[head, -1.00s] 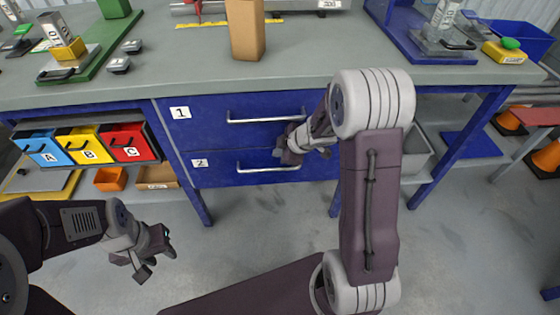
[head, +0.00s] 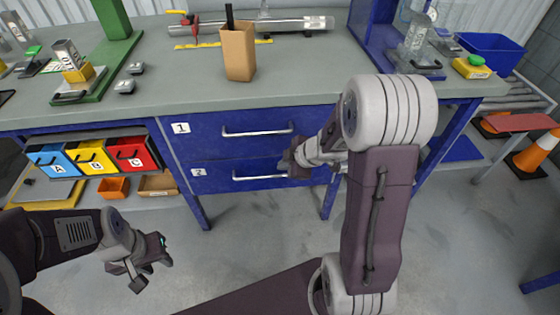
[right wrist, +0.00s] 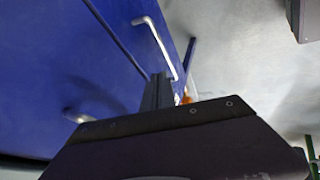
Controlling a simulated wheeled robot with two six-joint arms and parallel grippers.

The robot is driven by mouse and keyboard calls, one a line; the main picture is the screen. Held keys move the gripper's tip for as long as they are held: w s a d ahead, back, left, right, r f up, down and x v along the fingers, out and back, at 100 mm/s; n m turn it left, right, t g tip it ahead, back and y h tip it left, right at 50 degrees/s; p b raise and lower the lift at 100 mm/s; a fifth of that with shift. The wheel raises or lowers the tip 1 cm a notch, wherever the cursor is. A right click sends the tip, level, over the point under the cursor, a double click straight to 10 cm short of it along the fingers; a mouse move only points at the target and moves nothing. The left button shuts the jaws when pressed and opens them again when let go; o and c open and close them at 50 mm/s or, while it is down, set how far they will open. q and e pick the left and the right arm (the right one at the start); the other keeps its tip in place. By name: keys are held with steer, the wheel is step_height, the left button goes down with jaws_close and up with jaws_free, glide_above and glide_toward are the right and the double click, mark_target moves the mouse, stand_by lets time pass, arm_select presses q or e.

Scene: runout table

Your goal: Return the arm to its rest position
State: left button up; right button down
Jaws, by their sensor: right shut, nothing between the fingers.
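My right gripper (head: 287,164) is in front of the blue drawer bank, its dark fingers shut and empty. In the head view it overlaps the right end of the silver handle of drawer 2 (head: 215,178). In the right wrist view its dark fingers (right wrist: 158,92) show near a silver handle (right wrist: 157,45) on a blue face; I cannot tell if they touch. My right arm is bent, with the elbow high in front of the bench. My left gripper (head: 152,268) hangs over the floor at lower left, its fingers apart and empty.
Drawer 1 (head: 205,140) and drawer 2 look closed. Blue, yellow and red bins (head: 132,154) sit under the bench (head: 180,95) at left. A cardboard holder (head: 238,55) stands on top. Orange cones (head: 537,155) stand at right. The floor (head: 240,235) before the bench is clear.

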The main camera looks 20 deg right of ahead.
steer(key=a+r+m+t, duration=0.1)
steer(key=a+r+m, duration=0.1)
steer(key=a+r, duration=0.25)
steer(key=s+f+m+g+h, duration=0.1)
steer(key=s+f+m+g, duration=0.2)
steer(key=s+m, duration=0.4)
steer(key=s+f+m+g+h, duration=0.25)
steer(key=s+m+g, duration=0.2)
steer(key=s, duration=0.55)
step_height(320, 180, up, 24)
steer(key=p, duration=2.4)
steer(key=shift+w+d+t+y, duration=0.25)
steer(key=shift+w+t+y, duration=0.05)
steer(key=shift+t+y, duration=0.15)
